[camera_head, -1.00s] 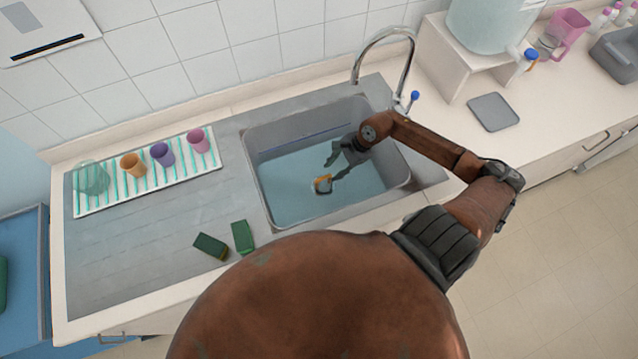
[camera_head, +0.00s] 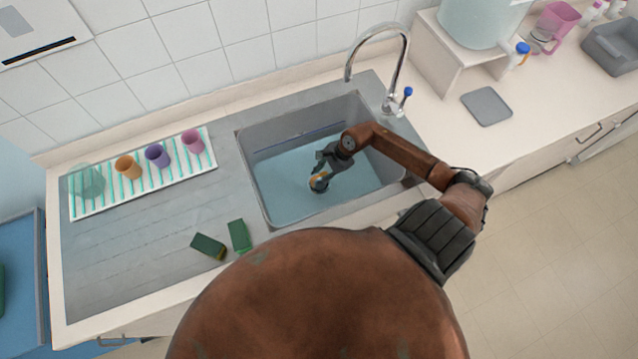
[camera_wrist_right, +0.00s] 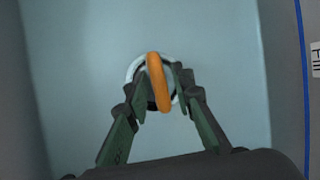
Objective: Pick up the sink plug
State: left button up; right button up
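The sink plug (camera_wrist_right: 157,82) has an orange ring handle over a round base with a pale rim. It sits low in the sink (camera_head: 370,191), small and partly covered by my gripper in the head view (camera_head: 315,178). My right gripper (camera_head: 318,181) reaches down into the sink at the plug. In the right wrist view its two fingers (camera_wrist_right: 159,80) are drawn inward, one on each side of the orange handle. Whether both fingertips press on the handle I cannot tell. My left gripper is not in view.
The sink holds bluish water. A chrome faucet (camera_head: 402,62) rises behind it. Two green sponges (camera_head: 239,236) lie left of the sink's front. A striped mat (camera_head: 88,205) with several cups is farther left. A grey plate (camera_head: 487,106) lies right of the sink.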

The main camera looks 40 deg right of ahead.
grip_shut()
dwell(0.7)
